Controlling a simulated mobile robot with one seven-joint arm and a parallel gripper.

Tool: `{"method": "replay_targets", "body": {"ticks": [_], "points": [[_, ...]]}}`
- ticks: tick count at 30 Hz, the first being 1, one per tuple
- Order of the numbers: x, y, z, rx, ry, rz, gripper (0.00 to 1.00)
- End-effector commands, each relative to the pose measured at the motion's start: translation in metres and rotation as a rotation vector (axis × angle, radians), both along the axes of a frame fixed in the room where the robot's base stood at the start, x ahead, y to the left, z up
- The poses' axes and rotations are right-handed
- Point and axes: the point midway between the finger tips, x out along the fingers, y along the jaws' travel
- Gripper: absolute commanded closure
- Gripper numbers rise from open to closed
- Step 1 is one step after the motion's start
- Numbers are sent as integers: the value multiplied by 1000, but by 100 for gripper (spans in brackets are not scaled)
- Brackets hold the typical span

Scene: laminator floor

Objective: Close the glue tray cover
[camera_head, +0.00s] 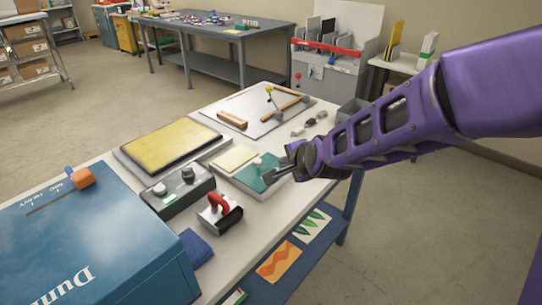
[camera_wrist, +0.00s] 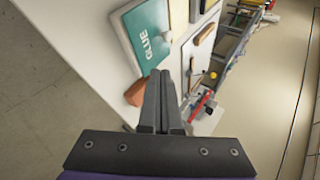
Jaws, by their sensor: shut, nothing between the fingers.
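The glue tray (camera_head: 246,190) is a pale, shallow box on the white workbench. Its teal cover (camera_head: 262,176) lies over the right part, and a cream surface (camera_head: 234,159) shows uncovered at the left. A small pale knob (camera_head: 256,163) stands near the cover's left edge. In the wrist view the teal cover (camera_wrist: 146,36) bears the word GLUE. My gripper (camera_head: 272,178) is shut and empty at the cover's right side, pointing left. Its fingers (camera_wrist: 160,78) hide a little of the tray; I cannot tell whether they touch the cover.
A red-handled tool (camera_head: 220,210), a grey control box (camera_head: 178,190) and a blue machine (camera_head: 85,245) stand toward the near left. A yellow pad (camera_head: 170,146) lies behind. A white board (camera_head: 255,105) with wooden bars lies at the far end.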

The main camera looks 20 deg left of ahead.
Motion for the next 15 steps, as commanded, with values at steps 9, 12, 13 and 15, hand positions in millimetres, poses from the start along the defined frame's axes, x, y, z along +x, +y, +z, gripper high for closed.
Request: {"method": "replay_targets", "body": {"ticks": [9, 12, 13, 15], "points": [[-10, 16, -20, 52, 57, -21, 100], [-2, 25, -30, 50, 56, -18, 100], [2, 29, -35, 51, 58, -19, 100], [9, 38, -44, 49, 57, -18, 100]]}}
